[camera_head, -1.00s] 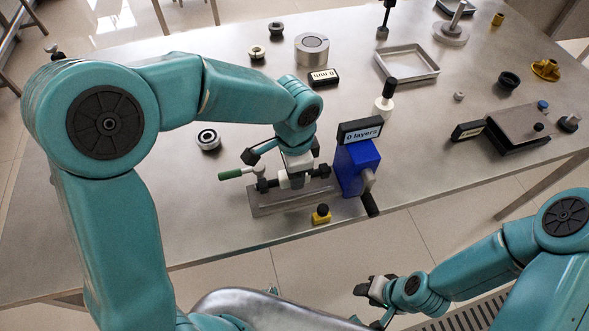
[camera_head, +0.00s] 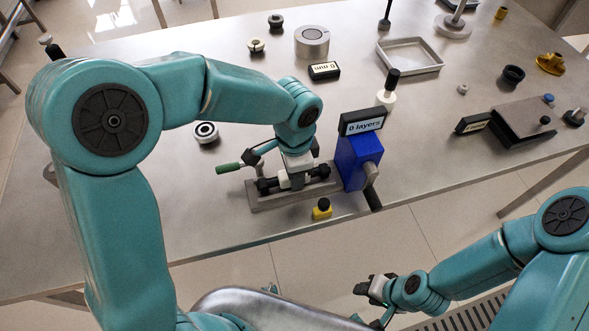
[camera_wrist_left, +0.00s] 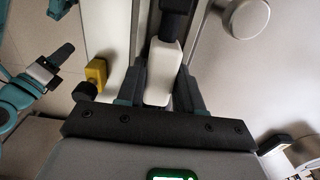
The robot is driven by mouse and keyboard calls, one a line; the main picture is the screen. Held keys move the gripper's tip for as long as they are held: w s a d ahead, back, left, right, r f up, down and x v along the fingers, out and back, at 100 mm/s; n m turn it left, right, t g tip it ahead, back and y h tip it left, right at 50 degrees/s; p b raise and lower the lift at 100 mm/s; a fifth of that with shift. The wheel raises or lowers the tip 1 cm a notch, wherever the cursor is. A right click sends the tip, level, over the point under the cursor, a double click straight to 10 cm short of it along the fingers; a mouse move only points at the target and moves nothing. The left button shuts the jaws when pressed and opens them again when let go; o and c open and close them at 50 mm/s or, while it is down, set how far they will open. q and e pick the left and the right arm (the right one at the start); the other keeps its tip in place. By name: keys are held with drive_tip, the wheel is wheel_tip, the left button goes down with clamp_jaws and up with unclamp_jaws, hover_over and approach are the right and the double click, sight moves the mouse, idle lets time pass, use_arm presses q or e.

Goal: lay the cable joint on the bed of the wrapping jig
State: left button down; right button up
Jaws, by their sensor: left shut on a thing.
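The wrapping jig has a grey bed (camera_head: 262,205), a green-handled lever (camera_head: 228,168) at its left and a blue crank unit (camera_head: 352,166) reading "0 layers" at its right. My left gripper (camera_head: 294,178) points down over the bed, shut on the cable joint (camera_head: 266,186), which has black ends and a white middle. The joint lies along the bed, at or just above it; contact is hard to tell. The left wrist view shows its white part (camera_wrist_left: 162,72) between the fingers. My right gripper (camera_head: 372,287) is off the table's front edge; its jaws are unclear.
A yellow piece with a black knob (camera_head: 322,209) stands just in front of the bed. A white bottle-like thing with a black top (camera_head: 387,92) stands behind the crank unit. A ring (camera_head: 206,132) lies behind left. Table front between the jig and the right-hand plate (camera_head: 525,120) is clear.

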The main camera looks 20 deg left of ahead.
use_arm(q)
drive_tip(key=shift+f, duration=0.25)
idle(0.3)
drive_tip(key=c, duration=0.6)
unclamp_jaws()
drive_tip(key=shift+c, duration=0.2)
wheel_tip(320, 180, up, 16)
drive_tip(key=shift+r, duration=0.2)
